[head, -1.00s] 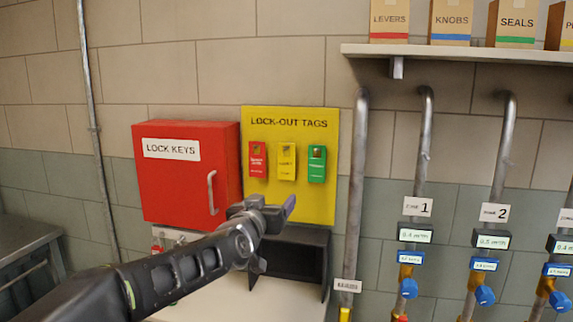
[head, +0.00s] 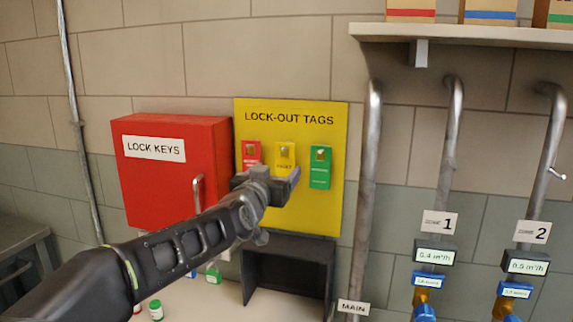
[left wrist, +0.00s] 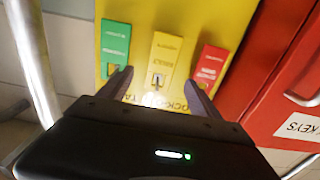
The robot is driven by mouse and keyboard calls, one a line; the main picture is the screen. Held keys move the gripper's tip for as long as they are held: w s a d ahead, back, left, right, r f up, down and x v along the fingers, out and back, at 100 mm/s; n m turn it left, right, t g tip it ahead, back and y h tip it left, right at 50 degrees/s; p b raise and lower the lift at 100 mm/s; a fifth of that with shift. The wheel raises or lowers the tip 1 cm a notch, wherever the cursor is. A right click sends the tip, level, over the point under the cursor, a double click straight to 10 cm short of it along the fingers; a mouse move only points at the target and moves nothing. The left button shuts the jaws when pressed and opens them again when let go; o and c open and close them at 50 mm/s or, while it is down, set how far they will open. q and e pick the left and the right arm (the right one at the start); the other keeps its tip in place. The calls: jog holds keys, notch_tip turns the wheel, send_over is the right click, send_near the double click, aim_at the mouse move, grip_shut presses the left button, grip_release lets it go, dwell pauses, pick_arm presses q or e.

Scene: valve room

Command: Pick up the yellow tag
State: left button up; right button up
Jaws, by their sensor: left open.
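The yellow tag (head: 284,157) hangs in the middle of the yellow lock-out board (head: 326,216), between a red tag (head: 251,153) and a green tag (head: 320,168). My left gripper (head: 280,178) is in front of the board and hides the lower part of the yellow tag in the head view. In the left wrist view, the yellow tag (left wrist: 163,58) lies between the two open fingers of my left gripper (left wrist: 158,84), with the green tag (left wrist: 115,45) and red tag (left wrist: 212,63) to either side. The fingers hold nothing. My right gripper is not in view.
A red lock keys box (head: 165,190) is mounted left of the board. Vertical pipes (head: 368,190) with meters and valves stand to the right. A dark open bin (head: 290,275) is below the board. A shelf (head: 470,38) with boxes is at upper right.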

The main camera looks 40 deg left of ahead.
aim_at(285, 159)
pick_arm(q)
jog(key=shift+x, duration=1.4)
jog(key=p+x, duration=0.1)
jog(key=x, duration=0.1)
jog(key=p+x, duration=0.1)
jog(key=x, duration=0.1)
jog(key=shift+w+a+r, duration=0.2)
jog(key=shift+w+a, duration=0.15)
jog(key=shift+w, duration=0.2)
jog(key=shift+s, duration=0.1)
jog(key=c, duration=1.4)
jog(key=shift+r, duration=0.15)
